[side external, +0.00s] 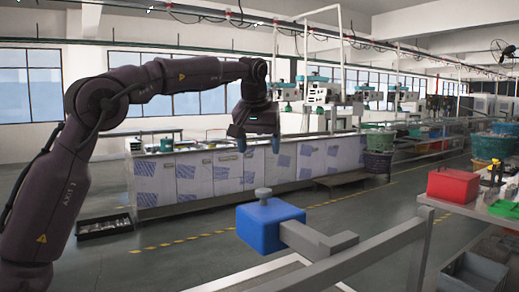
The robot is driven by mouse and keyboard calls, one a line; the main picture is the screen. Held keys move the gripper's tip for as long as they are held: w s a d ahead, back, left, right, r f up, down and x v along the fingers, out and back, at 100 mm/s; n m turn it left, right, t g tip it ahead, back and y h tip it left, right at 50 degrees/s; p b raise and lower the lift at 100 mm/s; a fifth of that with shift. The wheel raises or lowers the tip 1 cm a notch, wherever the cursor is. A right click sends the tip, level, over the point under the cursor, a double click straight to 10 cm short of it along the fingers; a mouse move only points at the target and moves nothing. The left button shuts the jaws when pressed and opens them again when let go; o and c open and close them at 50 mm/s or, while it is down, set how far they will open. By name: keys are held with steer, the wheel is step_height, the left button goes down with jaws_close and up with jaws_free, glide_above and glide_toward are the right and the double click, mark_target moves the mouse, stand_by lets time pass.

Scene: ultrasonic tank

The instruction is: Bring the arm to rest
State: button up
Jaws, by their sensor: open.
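My gripper (259,145) hangs from the end of my arm and points down, with its two fingertips apart and nothing between them. It is in the air above a blue block (270,224) with a grey round knob (263,195) on top. A clear gap lies between the fingertips and the knob. My arm reaches in from the left, raised and bent.
The blue block sits at the end of a grey metal bar (310,238) joined to a frame (365,250). At right, a table holds a red box (453,185) and a green tray (503,209). A long white counter (200,178) stands behind. The air around my gripper is clear.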

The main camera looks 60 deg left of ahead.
steer(key=s+d+f+m+h, duration=0.1)
steer(key=s+d+f+m, duration=0.2)
steer(key=s, duration=0.6)
steer(key=s+d+f+m+t+h, duration=0.1)
steer(key=s+d+f+m, duration=0.2)
steer(key=s+d, duration=0.3)
steer(key=s+d+f+m+t+h, duration=0.1)
steer(key=s+d+f+m, duration=0.2)
steer(key=s, duration=0.9)
step_height(320, 180, down, 2)
steer(key=shift+d+f, duration=0.1)
steer(key=shift+d, duration=1)
